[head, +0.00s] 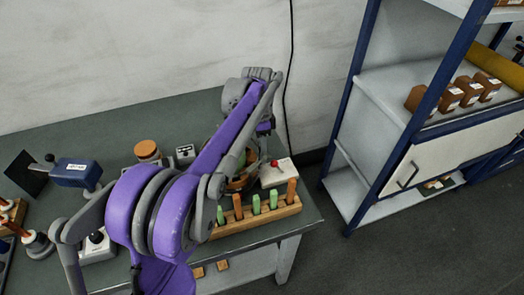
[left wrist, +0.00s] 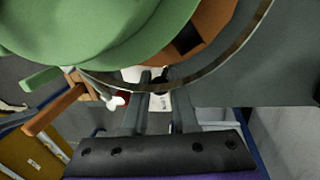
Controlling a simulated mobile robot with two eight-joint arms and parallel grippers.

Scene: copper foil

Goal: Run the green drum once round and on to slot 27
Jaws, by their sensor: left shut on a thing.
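The green drum (left wrist: 100,35) fills the upper left of the left wrist view, with an orange-brown part (left wrist: 210,35) and a thin metal-edged ring beside it. In the head view the drum is mostly hidden behind my purple left arm; a brown curved part (head: 240,183) shows past it. My left gripper (left wrist: 158,92) reaches up to the ring's lower edge, its two fingers close on a small dark piece there, likely a knob or handle of the drum. The slot numbers are not readable. My right gripper is out of view.
A wooden rack (head: 250,221) with green and orange pegs stands at the bench's front right. A white box (head: 278,173) with a red knob is behind it. A copper-coloured roll (head: 147,150) and a blue device (head: 76,172) stand left. Shelving (head: 375,95) is right.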

